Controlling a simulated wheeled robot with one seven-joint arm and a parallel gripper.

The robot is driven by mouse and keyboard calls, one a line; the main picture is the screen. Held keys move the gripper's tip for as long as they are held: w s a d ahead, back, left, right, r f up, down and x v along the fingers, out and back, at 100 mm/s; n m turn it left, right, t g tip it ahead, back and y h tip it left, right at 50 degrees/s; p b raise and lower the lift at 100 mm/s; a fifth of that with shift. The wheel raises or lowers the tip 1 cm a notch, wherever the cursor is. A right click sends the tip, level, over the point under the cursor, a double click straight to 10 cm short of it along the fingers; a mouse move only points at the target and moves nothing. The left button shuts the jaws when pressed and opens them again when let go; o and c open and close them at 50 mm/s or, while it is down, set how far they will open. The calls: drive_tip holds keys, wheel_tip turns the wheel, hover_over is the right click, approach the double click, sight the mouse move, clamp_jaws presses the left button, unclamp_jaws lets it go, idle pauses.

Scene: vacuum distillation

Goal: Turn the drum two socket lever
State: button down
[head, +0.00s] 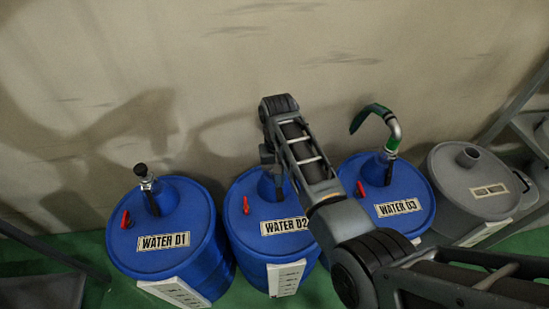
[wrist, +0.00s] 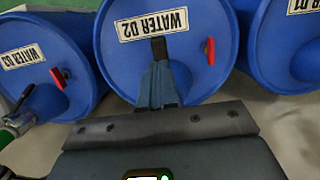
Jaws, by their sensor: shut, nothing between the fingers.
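Drum two (head: 238,234) is a blue barrel labelled WATER 02, standing in the middle of the row. Its small red lever (head: 246,205) stands on the lid, left of the raised socket (head: 268,184), which my arm partly hides. In the wrist view the drum (wrist: 120,75) appears upside down, with the red lever (wrist: 209,51) to the right of my fingers. My gripper (wrist: 158,48) is shut and empty, over the lid near the label. It looks apart from the lever. In the head view my gripper (head: 268,158) is small and partly hidden behind my arm.
Drum one (head: 160,255) stands to the left, with a black-topped fitting (head: 142,172) in its socket. Drum three (head: 410,212), to the right, carries a pipe with a green hose (head: 370,115). A grey drum (head: 455,200) stands beyond. The wall (head: 200,60) is close behind.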

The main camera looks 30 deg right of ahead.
sight(280, 193)
drive_tip(key=shift+s+a+f+b, duration=0.1)
drive_tip(key=shift+s+f+b, duration=0.05)
drive_tip(key=shift+f+b, duration=0.6)
drive_tip(key=shift+s+f+b, duration=0.1)
drive_tip(key=shift+f+b, duration=0.45)
drive_tip(key=shift+f, duration=0.4)
